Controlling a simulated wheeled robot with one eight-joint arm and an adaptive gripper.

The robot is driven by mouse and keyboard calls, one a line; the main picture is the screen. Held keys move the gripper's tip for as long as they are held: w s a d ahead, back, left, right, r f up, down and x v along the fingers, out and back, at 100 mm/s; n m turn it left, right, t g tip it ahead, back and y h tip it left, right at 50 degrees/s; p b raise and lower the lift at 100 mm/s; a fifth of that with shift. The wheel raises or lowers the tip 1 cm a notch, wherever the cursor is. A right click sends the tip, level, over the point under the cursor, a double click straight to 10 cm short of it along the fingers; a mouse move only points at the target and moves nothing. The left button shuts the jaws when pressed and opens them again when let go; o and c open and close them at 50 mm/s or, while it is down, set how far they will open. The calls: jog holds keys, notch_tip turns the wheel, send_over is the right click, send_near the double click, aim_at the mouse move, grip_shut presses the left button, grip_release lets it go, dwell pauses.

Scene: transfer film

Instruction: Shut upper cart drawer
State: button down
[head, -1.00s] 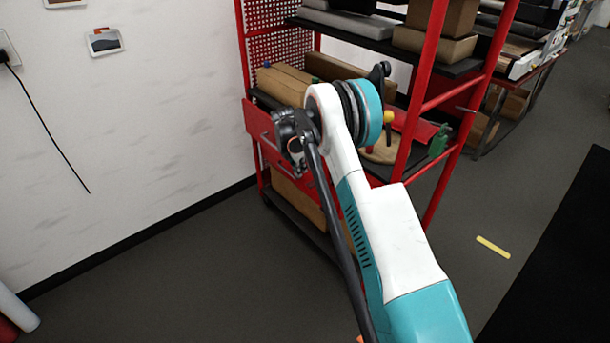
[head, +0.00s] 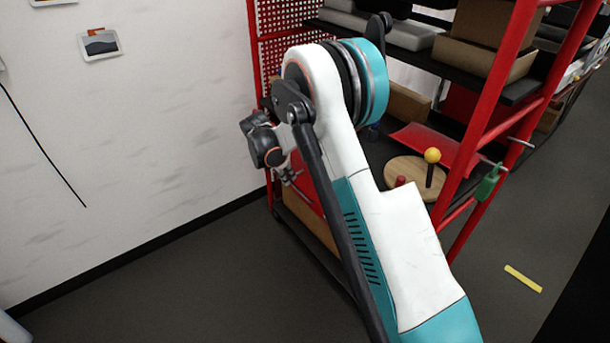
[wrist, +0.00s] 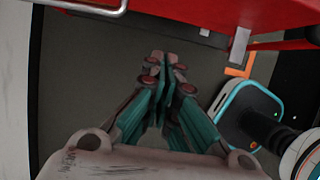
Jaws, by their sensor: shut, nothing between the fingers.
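The red cart (head: 493,90) stands against the wall in the head view. My arm hides most of its drawer area, so how far the upper drawer is open cannot be told there. My gripper (head: 290,177) hangs at the cart's left front, partly hidden by my wrist. In the wrist view my gripper (wrist: 165,62) has its fingers together with nothing between them. A red drawer-like part (wrist: 225,12) with a metal handle (wrist: 95,9) lies just beyond the fingertips, apart from them. Which drawer it is cannot be told.
The cart's shelf carries a round wooden board (head: 408,178) with a yellow-knobbed piece, and a red tray (head: 435,143). Boxes (head: 487,30) sit above. The white wall (head: 150,130) is at left. The floor (head: 200,270) in front is clear.

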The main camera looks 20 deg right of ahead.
aim_at(313, 179)
jog(key=w+d+f+b, duration=0.2)
jog(key=d+f+b, duration=0.2)
jog(key=d+f, duration=0.3)
jog(key=shift+w+f+b, duration=0.3)
jog(key=shift+f+b, duration=0.1)
jog(key=shift+f, duration=0.6)
jog(key=d, duration=0.2)
jog(key=w+d, duration=0.1)
jog(key=d, duration=0.1)
jog(key=shift+w+d, duration=0.15)
jog(key=shift+w, duration=0.05)
